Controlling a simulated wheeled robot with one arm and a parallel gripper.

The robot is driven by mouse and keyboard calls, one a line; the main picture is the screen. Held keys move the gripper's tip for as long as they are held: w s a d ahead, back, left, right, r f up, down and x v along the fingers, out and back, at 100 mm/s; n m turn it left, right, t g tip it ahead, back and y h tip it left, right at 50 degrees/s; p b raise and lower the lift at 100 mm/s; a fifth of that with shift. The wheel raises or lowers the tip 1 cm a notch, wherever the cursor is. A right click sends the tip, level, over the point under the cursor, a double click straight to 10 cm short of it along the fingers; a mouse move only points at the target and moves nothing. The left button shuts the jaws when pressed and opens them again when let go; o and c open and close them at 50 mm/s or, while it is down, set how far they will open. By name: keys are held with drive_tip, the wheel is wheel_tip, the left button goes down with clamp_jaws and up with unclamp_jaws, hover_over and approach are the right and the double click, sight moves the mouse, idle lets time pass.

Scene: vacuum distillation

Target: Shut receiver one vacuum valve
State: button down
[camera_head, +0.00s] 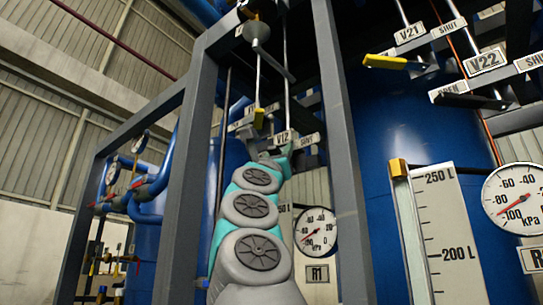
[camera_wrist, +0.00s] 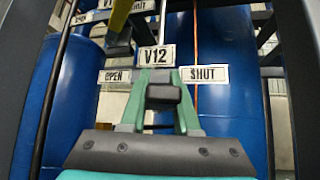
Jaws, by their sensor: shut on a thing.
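The valve marked V12 shows its plate (camera_head: 283,138) behind the left frame post gap, above the R1 gauge. The V12 plate (camera_wrist: 157,55) also shows in the wrist view, with an OPEN plate (camera_wrist: 115,76) to its left and a SHUT plate (camera_wrist: 204,74) to its right. My gripper (camera_head: 270,157) is raised to the valve. In the wrist view, my gripper (camera_wrist: 161,106) is shut on the black handle (camera_wrist: 163,93), which lies in front of and below the V12 plate, between OPEN and SHUT. The rest of the lever is mostly hidden.
A yellow-ended lever (camera_head: 259,118) hangs close at the upper left of my gripper. Grey frame posts (camera_head: 343,150) stand on both sides of my arm. The R1 gauge (camera_head: 316,231) is to the right. V21's yellow lever (camera_head: 385,62) and V22's black lever (camera_head: 470,100) are farther right.

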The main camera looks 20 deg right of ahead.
drive_tip(key=shift+s+d+n+t+y, duration=0.2)
drive_tip(key=shift+d+n+t+y, duration=0.1)
drive_tip(key=shift+t+y, duration=0.25)
drive_tip(key=shift+s+d+n+t+y, duration=0.15)
drive_tip(key=shift+n+t+y, duration=0.2)
drive_tip(key=shift+y, duration=0.3)
drive_tip(key=n+t+y, duration=0.1)
drive_tip(key=y, duration=0.1)
drive_tip(key=d+n+t+y, duration=0.1)
drive_tip(key=y, duration=0.2)
drive_tip(key=n+t+y, duration=0.1)
drive_tip(key=y, duration=0.2)
drive_tip(key=shift+s+d+n+t, duration=0.25)
drive_tip(key=shift+s+n+t, duration=0.1)
drive_tip(key=shift+t, duration=0.05)
drive_tip(key=shift+d+y, duration=0.1)
drive_tip(key=shift+y, duration=0.3)
drive_tip(key=c, duration=0.6)
unclamp_jaws()
drive_tip(key=shift+c, duration=0.2)
drive_tip(key=shift+w, duration=0.1)
